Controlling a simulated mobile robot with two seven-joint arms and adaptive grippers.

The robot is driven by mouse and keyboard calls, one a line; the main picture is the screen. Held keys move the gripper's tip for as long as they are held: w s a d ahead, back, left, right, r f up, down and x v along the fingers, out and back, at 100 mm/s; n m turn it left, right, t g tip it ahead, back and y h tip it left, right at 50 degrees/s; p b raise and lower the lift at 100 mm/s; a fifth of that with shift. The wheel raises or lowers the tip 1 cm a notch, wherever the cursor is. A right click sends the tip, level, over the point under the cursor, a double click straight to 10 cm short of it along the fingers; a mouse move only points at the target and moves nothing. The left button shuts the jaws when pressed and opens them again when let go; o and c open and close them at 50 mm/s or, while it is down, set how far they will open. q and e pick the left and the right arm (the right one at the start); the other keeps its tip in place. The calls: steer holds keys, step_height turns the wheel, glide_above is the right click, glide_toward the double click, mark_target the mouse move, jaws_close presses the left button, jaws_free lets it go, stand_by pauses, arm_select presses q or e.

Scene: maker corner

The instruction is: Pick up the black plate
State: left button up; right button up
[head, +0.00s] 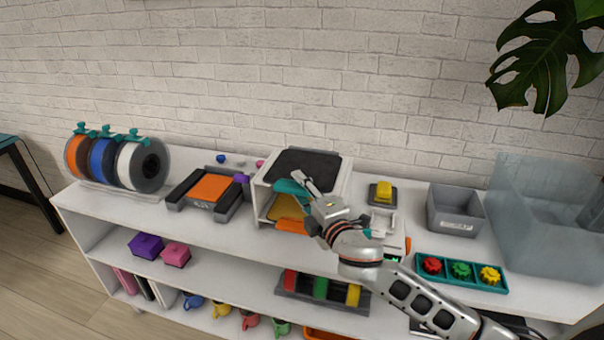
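A black plate (307,163) lies flat on top of a white open-fronted box (346,185) near the middle of the shelf top. A teal piece (290,187) sits at the plate's front edge. My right gripper (299,178) reaches in from the lower right, with its fingers over the plate's front edge and the teal piece. Whether the fingers touch or clasp anything is too small to tell. The wrist covers the box's front right corner. My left gripper is out of view.
A grey tray with an orange square (209,188) and filament spools (115,165) stand left. Right are a yellow block (384,189), a grey bin (455,209), a teal gear tray (462,270) and a translucent container (545,220). A brick wall stands behind.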

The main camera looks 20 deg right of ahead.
steer(key=shift+w+a+f, duration=0.15)
steer(key=shift+w, duration=0.55)
jaws_close()
step_height(320, 180, up, 20)
steer(key=p, duration=0.4)
